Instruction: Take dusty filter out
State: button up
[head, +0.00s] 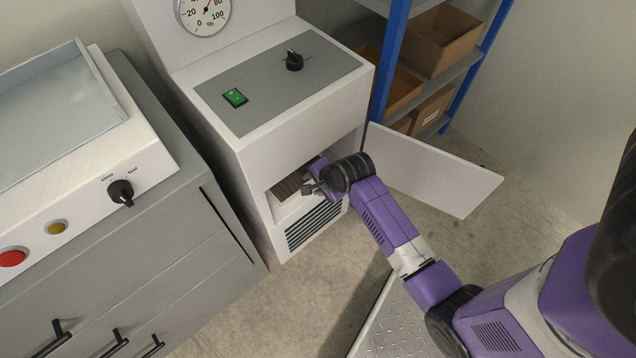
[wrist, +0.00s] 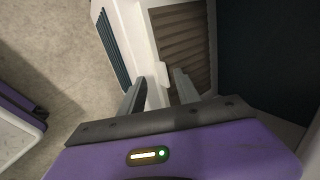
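The dusty filter (head: 289,187) has brown-grey pleats and sits in the open bay low in the white machine's front. In the wrist view its pleated face (wrist: 184,48) fills the upper middle, with a pale frame edge and a small white tab (wrist: 161,73) at its near side. My gripper (head: 312,187) is at the bay opening, in front of the filter, and partly hides it in the head view. In the wrist view my gripper's fingers (wrist: 159,80) are apart, with the tab around the gap between their tips. I cannot tell whether either finger touches it.
The bay's white door (head: 432,172) is swung open to the right. A vent grille (head: 313,226) is below the bay. A grey cabinet (head: 130,235) stands close on the left, and a blue-framed shelf (head: 392,60) with boxes is behind. Open floor lies in front.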

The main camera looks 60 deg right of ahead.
jog(key=shift+b+x, duration=0.3)
jog(key=shift+x, duration=1.05)
grip_shut()
dwell(0.5)
